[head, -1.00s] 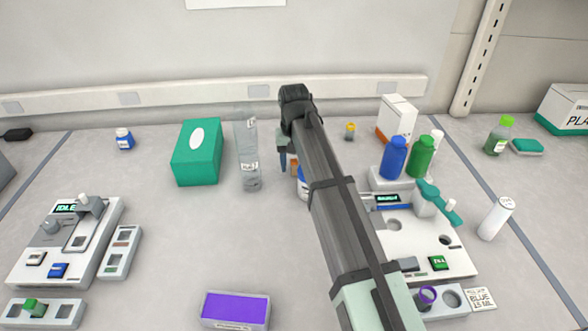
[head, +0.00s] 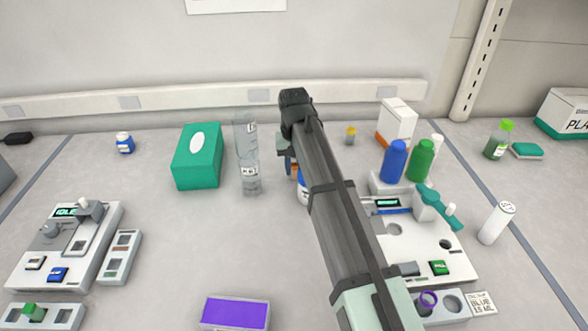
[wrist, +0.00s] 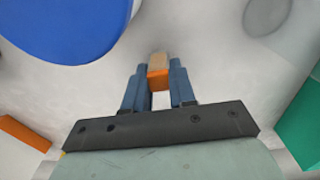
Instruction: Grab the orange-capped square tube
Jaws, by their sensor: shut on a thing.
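The orange-capped square tube (wrist: 158,79) sits between the fingertips of my gripper (wrist: 157,84) in the wrist view. Its orange part faces the camera and a tan part shows beyond it. The two blue-grey fingers are shut on it, one on each side. In the head view my gripper (head: 288,155) is mostly hidden behind my arm, in the back middle of the bench. A small orange patch shows beside my arm there, but I cannot tell whether it is the tube.
A large blue round cap (wrist: 60,25) is close at the upper left of the wrist view. In the head view, a clear bottle (head: 247,160) and a green box (head: 198,157) stand left of my gripper. Devices, a white box (head: 397,122) and bottles are to the right.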

